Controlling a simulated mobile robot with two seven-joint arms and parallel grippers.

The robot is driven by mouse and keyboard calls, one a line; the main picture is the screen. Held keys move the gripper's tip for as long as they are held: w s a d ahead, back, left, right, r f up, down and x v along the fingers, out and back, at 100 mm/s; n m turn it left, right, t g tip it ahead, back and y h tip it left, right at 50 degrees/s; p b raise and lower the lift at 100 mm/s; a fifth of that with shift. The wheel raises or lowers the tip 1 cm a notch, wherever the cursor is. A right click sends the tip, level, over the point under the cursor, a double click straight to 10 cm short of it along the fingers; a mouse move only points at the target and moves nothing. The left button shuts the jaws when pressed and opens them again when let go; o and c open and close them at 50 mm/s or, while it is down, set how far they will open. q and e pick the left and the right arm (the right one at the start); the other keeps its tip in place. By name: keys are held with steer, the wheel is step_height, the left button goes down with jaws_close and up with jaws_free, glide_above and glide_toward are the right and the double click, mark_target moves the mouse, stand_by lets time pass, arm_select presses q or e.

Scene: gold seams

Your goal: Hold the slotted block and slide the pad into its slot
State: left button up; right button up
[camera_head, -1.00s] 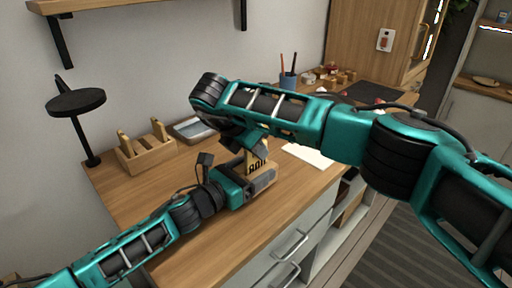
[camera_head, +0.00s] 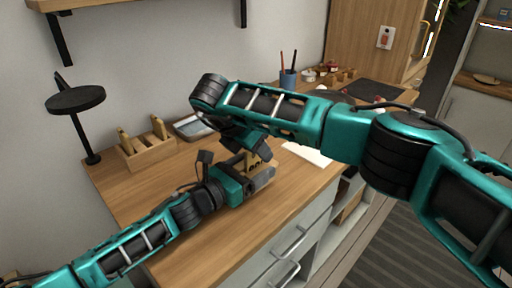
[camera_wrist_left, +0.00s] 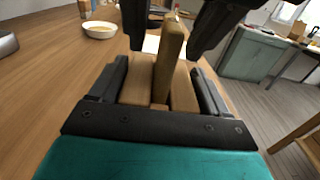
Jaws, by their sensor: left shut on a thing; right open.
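My left gripper (camera_head: 257,177) is shut on the slotted wooden block (camera_wrist_left: 185,92) above the desk; its two jaws flank the block in the left wrist view (camera_wrist_left: 160,90). The pad (camera_wrist_left: 170,55), a narrow upright wooden piece, stands with its lower end between the block's two sides. How deep it sits is hard to tell. My right gripper (camera_wrist_left: 173,28) is open, with its dark fingers on either side of the pad's upper part. In the head view the wood (camera_head: 253,160) with dark markings shows between both grippers, partly hidden.
A wooden rack (camera_head: 152,157) with upright pieces and a grey tray (camera_head: 194,127) stand on the left of the desk. A black round-topped stand (camera_head: 76,100) is beside them. The front desk top is clear.

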steer(key=v, duration=1.2)
arm_select(q)
steer(key=o, duration=1.1)
steer(key=shift+o, duration=0.2)
